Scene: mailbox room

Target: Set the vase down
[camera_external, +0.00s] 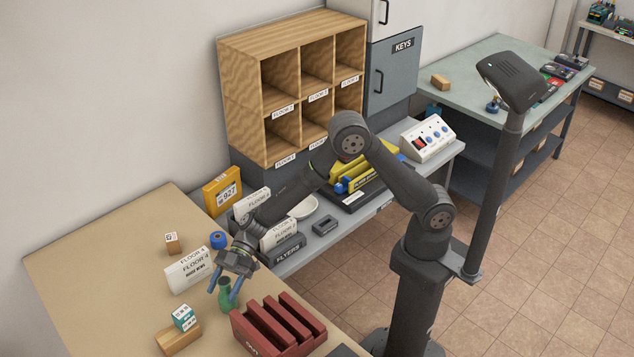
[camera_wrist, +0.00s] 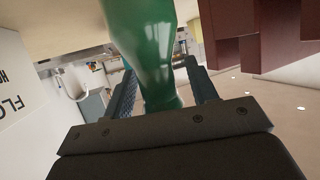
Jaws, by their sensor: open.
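The green vase (camera_external: 226,296) stands upright on the tan table, left of the dark red slotted rack (camera_external: 278,328). My gripper (camera_external: 226,290) is open, with its two blue fingers on either side of the vase. In the wrist view the glossy green vase (camera_wrist: 152,50) fills the space between the fingers of my gripper (camera_wrist: 165,90). I see gaps beside the vase near the fingers there. The vase's base is hard to make out in the external view.
A white FLOOR 4 box (camera_external: 188,270) stands left of the gripper. A wooden block (camera_external: 178,338) with a small teal-and-white box (camera_external: 184,317) on it lies in front. A blue roll (camera_external: 218,240) and small cube (camera_external: 172,243) sit behind. The table's far left is clear.

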